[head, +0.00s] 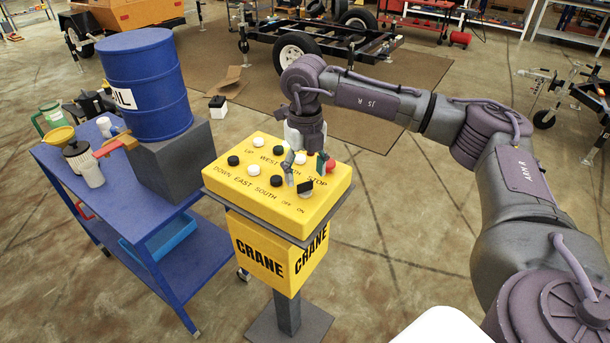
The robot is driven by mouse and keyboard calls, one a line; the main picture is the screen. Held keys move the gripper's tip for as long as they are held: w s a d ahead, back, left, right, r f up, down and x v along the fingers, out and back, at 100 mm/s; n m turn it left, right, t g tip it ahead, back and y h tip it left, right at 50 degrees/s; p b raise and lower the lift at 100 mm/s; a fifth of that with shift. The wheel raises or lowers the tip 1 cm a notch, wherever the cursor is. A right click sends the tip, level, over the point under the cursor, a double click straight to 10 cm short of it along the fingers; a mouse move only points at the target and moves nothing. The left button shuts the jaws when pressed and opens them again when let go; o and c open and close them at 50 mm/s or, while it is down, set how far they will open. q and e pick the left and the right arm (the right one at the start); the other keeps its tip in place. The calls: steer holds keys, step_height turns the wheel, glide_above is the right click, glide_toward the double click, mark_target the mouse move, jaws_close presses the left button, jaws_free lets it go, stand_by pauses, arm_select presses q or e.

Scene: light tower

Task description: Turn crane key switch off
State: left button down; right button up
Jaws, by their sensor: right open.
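The yellow crane control box (225,181) stands on a post, with black and white buttons and lettering on its sloped top. The key switch (305,188) is a small dark piece near the OFF and ON labels, at the right front of the top face. A red stop button (329,166) sits behind it. My right gripper (305,177) points down over this corner of the box, its fingers apart, just above and behind the key switch. I cannot tell whether a finger touches the switch. Its exact turn position is too small to read. My left gripper is out of view.
A blue cart (130,210) stands close on the left, bearing a blue oil drum (146,85) on a grey block (176,160), a white tumbler (85,165) and a funnel (57,138). A trailer frame (320,37) is behind. The floor right of the post is clear.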

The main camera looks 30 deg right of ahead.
mark_target(305, 188)
steer(key=shift+f, duration=1.3)
steer(key=c, duration=1.1)
